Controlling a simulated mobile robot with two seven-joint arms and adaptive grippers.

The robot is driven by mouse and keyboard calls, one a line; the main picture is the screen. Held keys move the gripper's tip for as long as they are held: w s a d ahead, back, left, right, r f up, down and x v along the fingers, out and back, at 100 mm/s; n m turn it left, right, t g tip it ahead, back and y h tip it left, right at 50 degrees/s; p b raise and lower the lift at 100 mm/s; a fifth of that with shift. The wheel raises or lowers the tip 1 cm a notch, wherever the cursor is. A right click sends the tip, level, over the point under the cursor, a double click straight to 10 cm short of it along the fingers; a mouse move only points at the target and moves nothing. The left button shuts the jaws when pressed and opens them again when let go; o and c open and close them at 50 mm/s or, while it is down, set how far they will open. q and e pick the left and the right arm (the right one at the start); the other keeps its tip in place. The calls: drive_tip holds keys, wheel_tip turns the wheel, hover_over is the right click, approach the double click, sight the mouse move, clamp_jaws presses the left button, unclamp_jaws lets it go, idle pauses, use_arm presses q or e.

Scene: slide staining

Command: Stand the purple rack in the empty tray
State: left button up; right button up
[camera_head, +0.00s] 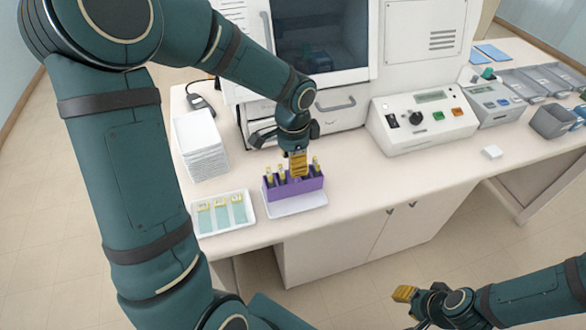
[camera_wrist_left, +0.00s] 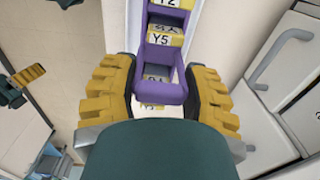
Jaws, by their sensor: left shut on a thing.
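The purple rack (camera_head: 293,190) is upright at the front of the bench, with several yellow-topped slides in it. My left gripper (camera_head: 298,165) comes down from above and is shut on the rack. In the left wrist view the gripper's yellow fingers (camera_wrist_left: 162,98) lie on both sides of the purple rack (camera_wrist_left: 172,93), whose slides carry labels such as Y5. A white tray (camera_head: 300,208) lies directly below the rack; I cannot tell whether the rack's base touches it. My right gripper (camera_head: 405,293) is low in front of the bench, apart from the rack; its opening is unclear.
A white tray with slides (camera_head: 222,226) lies left of the rack. A stack of white trays (camera_head: 201,146) stands behind it. A white cabinet machine (camera_head: 335,100) stands behind the rack, and a control box (camera_head: 422,122) to the right. Bench space right of the rack is clear.

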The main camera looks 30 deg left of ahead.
use_arm(q)
drive_tip(key=shift+f, duration=1.6)
drive_tip(key=shift+f, duration=0.1)
drive_tip(key=o, duration=1.3)
drive_tip(key=shift+c, duration=0.2)
